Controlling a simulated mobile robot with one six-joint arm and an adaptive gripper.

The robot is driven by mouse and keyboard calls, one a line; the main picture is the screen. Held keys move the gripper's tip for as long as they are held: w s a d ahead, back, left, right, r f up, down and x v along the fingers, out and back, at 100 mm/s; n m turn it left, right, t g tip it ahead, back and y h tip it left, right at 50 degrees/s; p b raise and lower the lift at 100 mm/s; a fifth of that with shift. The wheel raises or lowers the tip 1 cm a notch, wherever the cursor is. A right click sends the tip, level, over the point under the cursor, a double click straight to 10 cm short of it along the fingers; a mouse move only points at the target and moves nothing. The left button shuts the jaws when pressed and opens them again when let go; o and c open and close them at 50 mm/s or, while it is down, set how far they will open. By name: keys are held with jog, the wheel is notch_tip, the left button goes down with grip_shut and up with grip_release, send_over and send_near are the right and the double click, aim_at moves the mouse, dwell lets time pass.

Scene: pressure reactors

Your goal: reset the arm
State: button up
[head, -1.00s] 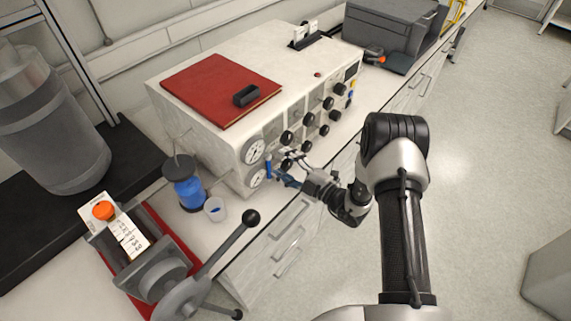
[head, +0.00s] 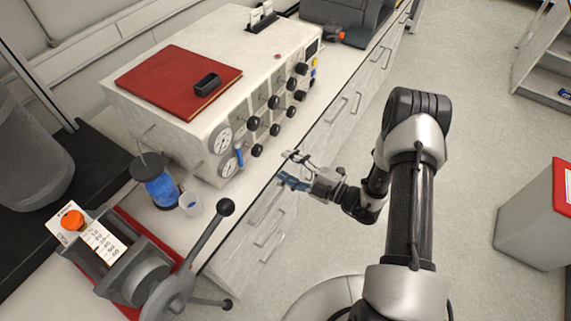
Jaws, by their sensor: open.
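My gripper (head: 288,168) is at the middle of the head view, in front of the white drawer fronts below the bench edge. Its fingers point left toward the control box and are spread apart with nothing between them. My arm reaches to it from the lower right, with the elbow raised. The white control box (head: 150,118), with black knobs and round gauges on its front, stands on the bench behind the gripper. A gap shows between the fingers and the box front.
A red book (head: 160,85) lies on the box. A blue bottle (head: 157,184) and a small cup (head: 190,204) stand left of the gripper. The floor at right is clear up to a grey bin (head: 530,220).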

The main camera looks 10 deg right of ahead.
dwell(0.3)
jog(key=s+a+r+n+g+y, duration=0.1)
jog(key=s+a+r+n+g, duration=0.1)
jog(key=a+r+n+g, duration=0.3)
jog(key=s+a+r+n+g+y, duration=0.1)
jog(key=s+r+n+g, duration=0.15)
jog(key=r+n, duration=0.5)
jog(key=s+a+r+n+g+h, duration=0.1)
jog(key=s+r+n+g+h, duration=0.35)
jog(key=s+r+n, duration=0.6)
jog(key=s+d+r+n+t+h, duration=0.2)
jog(key=s+d+n+h, duration=0.4)
jog(key=n, duration=0.7)
jog(key=s+d+r+n+t+h, duration=0.3)
jog(key=s+d+n+h, duration=0.2)
jog(key=n, duration=0.8)
jog(key=d, duration=0.3)
jog(key=shift+s+d+t+h, duration=0.3)
jog(key=shift+s+h, duration=0.05)
